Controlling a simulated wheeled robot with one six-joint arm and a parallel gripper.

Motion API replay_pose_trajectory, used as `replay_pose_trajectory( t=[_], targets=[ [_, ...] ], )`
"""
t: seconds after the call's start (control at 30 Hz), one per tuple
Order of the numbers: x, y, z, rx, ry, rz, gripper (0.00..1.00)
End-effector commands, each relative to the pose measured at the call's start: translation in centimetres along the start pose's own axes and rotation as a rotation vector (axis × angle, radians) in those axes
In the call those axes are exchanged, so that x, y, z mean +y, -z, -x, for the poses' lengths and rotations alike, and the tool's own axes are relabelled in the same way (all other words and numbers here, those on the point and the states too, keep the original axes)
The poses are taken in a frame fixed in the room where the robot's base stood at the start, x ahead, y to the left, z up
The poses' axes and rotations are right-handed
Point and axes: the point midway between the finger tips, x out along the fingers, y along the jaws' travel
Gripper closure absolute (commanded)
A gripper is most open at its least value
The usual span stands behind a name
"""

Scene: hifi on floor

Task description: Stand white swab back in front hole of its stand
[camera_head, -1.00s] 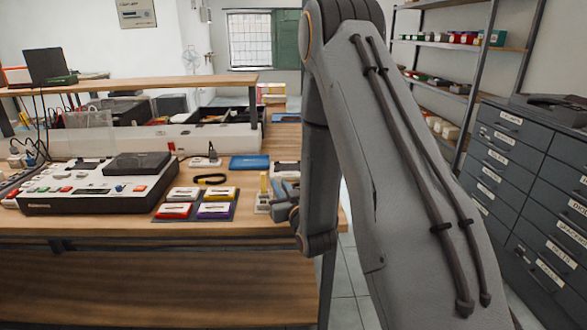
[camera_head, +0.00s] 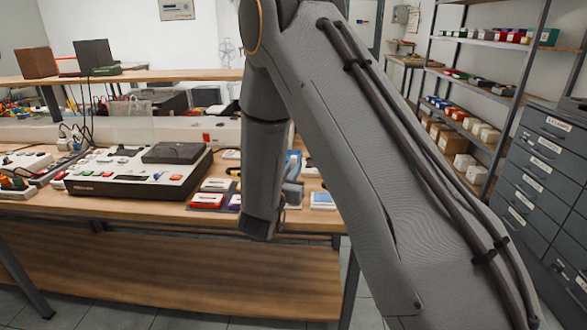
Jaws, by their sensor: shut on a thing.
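My gripper (camera_head: 291,196) shows only in part at the bench's front edge, behind my own arm. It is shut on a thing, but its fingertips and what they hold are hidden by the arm. I cannot make out the white swab or its stand in this view. The part of the bench just left of the gripper is covered by my forearm.
The wooden bench (camera_head: 120,217) carries a mixer console (camera_head: 135,172), red and white small boxes (camera_head: 208,200) and a white-blue box (camera_head: 322,200) right of my gripper. Shelves (camera_head: 490,90) and a grey drawer cabinet (camera_head: 545,190) stand at the right.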

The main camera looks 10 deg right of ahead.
Motion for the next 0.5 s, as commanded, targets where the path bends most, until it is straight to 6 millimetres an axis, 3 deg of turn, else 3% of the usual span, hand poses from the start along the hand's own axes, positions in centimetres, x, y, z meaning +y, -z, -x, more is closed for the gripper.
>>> replay_pose_trajectory(
  t=[0.5],
  targets=[
    [0.0, -4.0, 0.0, -0.001, 0.002, 0.001, 1.0]
  ],
)
